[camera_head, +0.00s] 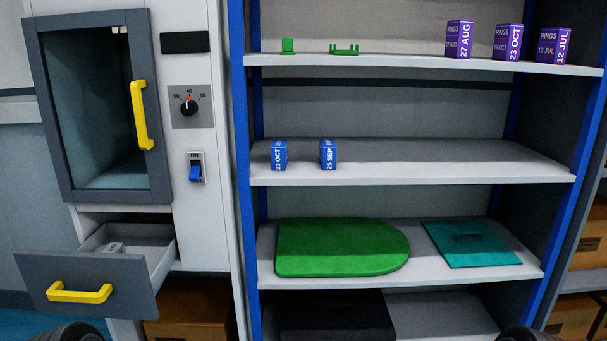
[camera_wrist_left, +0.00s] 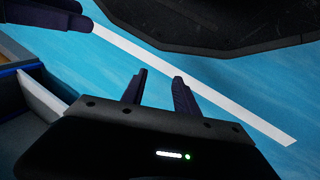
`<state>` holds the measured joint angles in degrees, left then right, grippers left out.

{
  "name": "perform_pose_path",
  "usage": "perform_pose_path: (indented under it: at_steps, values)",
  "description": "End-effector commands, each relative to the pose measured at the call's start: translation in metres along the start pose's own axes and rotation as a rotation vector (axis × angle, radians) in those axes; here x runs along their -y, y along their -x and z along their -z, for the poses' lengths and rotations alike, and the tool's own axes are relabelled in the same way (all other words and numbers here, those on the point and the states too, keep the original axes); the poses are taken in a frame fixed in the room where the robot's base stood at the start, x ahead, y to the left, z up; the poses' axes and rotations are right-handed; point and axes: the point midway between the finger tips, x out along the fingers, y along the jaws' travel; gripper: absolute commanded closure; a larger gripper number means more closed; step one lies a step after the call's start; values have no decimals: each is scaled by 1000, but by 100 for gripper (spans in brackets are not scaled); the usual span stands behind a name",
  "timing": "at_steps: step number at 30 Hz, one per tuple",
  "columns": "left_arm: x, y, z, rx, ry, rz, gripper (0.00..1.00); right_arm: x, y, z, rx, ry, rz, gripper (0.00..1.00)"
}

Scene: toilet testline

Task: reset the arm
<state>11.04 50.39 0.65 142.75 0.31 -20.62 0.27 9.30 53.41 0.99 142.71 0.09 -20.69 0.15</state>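My left gripper (camera_wrist_left: 158,80) shows in the left wrist view. Its two dark fingers stand apart with nothing between them, over the blue floor. In the head view only dark rounded parts of my own arms show at the bottom left and bottom right edges; neither gripper can be seen there.
A drawer (camera_head: 82,285) with a yellow handle stands open at the lower left, holding a small light item. Above it is a glass-door cabinet (camera_head: 103,110). The shelf rack (camera_head: 410,183) holds boxes, green parts, a green board (camera_head: 340,247) and a teal lid (camera_head: 470,244).

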Motion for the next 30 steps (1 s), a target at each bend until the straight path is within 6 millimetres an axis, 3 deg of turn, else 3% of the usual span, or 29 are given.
perform_pose_path:
  at_steps: [2,3,11,18,21,25,30]
  values:
    - [-13,-13,-34,76,-47,-12,64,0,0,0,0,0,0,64]
    - [-20,13,-25,58,-41,-11,64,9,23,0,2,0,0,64]
    - [-46,80,-22,60,-43,-14,64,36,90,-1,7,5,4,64]
    - [-81,170,-20,67,-48,-18,64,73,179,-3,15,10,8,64]
    - [-92,199,-19,70,-50,-19,64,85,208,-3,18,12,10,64]
    - [-101,221,-19,73,-52,-21,64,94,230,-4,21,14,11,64]
    - [-104,227,-19,74,-53,-21,64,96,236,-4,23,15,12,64]
